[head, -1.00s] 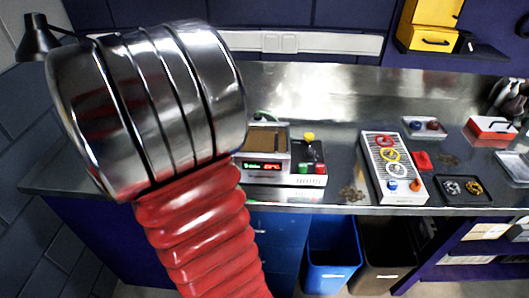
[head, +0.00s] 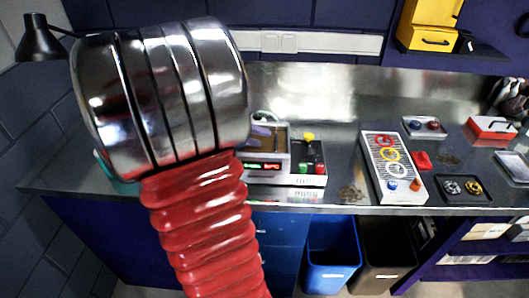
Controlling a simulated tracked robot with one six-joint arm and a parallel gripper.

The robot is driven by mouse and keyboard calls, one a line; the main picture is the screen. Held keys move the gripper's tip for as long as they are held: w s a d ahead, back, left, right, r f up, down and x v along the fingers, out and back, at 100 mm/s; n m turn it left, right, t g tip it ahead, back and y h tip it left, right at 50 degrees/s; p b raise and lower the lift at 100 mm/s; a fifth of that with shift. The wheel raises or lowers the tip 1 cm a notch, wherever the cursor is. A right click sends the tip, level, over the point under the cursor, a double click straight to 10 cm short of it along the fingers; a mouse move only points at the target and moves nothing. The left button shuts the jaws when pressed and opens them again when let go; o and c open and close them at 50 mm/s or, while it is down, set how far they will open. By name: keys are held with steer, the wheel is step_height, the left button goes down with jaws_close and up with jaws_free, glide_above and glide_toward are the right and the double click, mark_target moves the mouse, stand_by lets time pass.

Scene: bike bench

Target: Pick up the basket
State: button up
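My gripper is not in view; my own red and chrome arm fills the left of the head view and hides the bench behind it. I cannot make out a basket for certain. A bench machine (head: 266,165) with a red and green display stands just right of my arm. It has an open brown top (head: 265,137), partly covered by my arm, and I cannot tell whether a basket sits in it. A small teal object (head: 118,184) shows at the lower left edge of my arm, mostly hidden.
A control block (head: 311,165) with a yellow knob stands beside the machine. To the right are a grey panel with coloured rings (head: 392,168), a black tray (head: 463,188) and a red and white box (head: 491,130). A black lamp (head: 40,40) is at the left. Bins (head: 332,255) stand below.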

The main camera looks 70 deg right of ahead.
mark_target(268, 139)
steer(key=shift+x, duration=2.2)
steer(key=shift+s+r, duration=0.1)
steer(key=shift+c, duration=0.6)
jaws_close()
